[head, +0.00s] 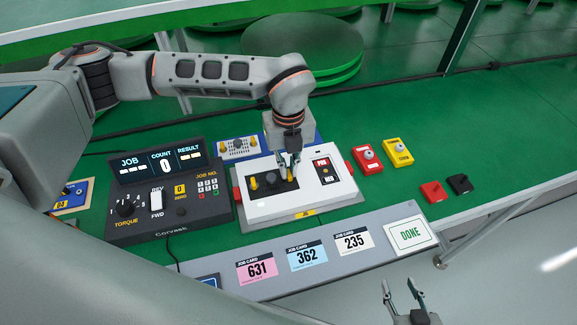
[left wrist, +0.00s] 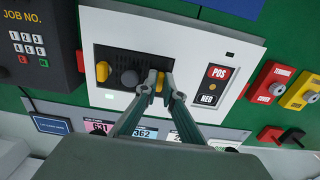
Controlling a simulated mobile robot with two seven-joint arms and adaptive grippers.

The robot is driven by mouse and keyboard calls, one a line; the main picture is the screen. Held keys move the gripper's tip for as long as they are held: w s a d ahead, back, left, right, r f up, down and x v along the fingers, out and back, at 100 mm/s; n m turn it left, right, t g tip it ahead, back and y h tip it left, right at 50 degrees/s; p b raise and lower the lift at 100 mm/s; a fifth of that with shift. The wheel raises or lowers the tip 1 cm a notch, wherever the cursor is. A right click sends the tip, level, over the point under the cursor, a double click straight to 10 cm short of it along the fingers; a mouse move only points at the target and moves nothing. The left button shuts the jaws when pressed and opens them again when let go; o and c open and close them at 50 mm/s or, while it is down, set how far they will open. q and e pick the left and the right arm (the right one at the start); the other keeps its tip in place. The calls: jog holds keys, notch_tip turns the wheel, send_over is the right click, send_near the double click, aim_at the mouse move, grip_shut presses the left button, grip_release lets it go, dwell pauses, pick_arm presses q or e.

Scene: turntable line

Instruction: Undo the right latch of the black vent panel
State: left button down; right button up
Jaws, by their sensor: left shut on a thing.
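The black vent panel (head: 264,187) lies on the white face of a box (head: 318,198). It also shows in the left wrist view (left wrist: 116,55). A round dark knob (left wrist: 130,77) sits in its middle. A yellow left latch (head: 254,183) is at its left end and also shows in the left wrist view (left wrist: 102,72). The yellow right latch (left wrist: 160,81) is at its right end, partly hidden by my fingers. My left gripper (head: 289,163) points down over that end, shut on the right latch. My right gripper (head: 402,290) is open and empty at the lower right, away from the box.
A POS/NEG switch (head: 325,171) is right of the panel. A dark console (head: 165,195) stands close on the left. Red (head: 367,156) and yellow (head: 398,151) button boxes stand right. Job cards (head: 307,255) lie on the grey front ledge.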

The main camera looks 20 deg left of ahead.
aim_at(289, 171)
pick_arm(q)
jog(key=c, duration=2.2)
grip_release()
jog(key=shift+o, duration=0.2)
notch_tip(289, 171, up, 12)
